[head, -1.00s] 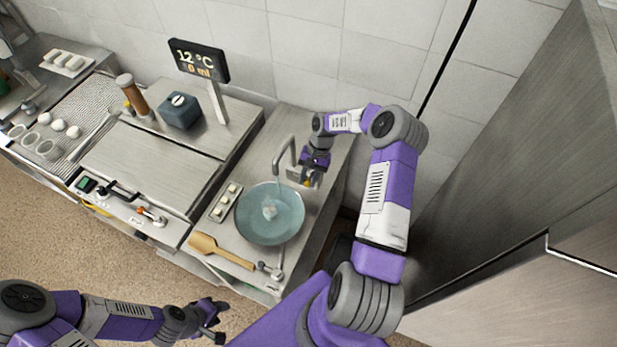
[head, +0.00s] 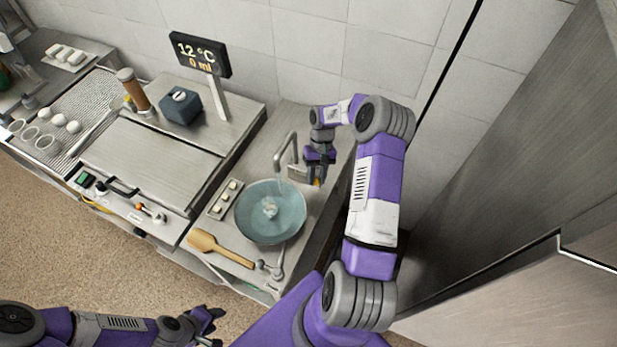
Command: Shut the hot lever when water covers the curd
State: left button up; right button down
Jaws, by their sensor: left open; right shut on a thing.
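A round teal basin (head: 262,232) sits on the steel counter with a pale lump of curd (head: 269,207) in it. The water level around the curd is hard to tell. A curved steel tap (head: 290,148) stands behind the basin, its spout over the rim. My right gripper (head: 317,181) is just right of the tap, pointing down, shut on a small lever with a yellow-orange bit showing; the fingers hide most of it. My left gripper (head: 213,328) is open and empty, low in front of the counter.
A display (head: 200,53) reads 12 °C and 0 ml. A wooden paddle (head: 220,249) and a small tray of white pieces (head: 225,199) lie left of the basin. A tall steel cabinet (head: 490,190) closes off the right side.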

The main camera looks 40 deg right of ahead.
jog(key=shift+s+d+r+n+g+h+b, duration=0.1)
jog(key=shift+d+n+g+h+b, duration=0.45)
jog(key=shift+n, duration=1.6)
jog(key=shift+s+d+n+g+h+b, duration=0.15)
jog(key=shift+d+n+h+b, duration=0.4)
jog(key=shift+d+n+h, duration=1.05)
jog(key=shift+w+d+r+n+g+h+b, duration=0.1)
jog(key=shift+d+n+g+h+b, duration=0.35)
jog(key=shift+n, duration=2.2)
jog(key=c, duration=0.8)
grip_release()
jog(key=shift+s+a+f, duration=0.1)
jog(key=v, duration=0.7)
jog(key=shift+r, duration=0.3)
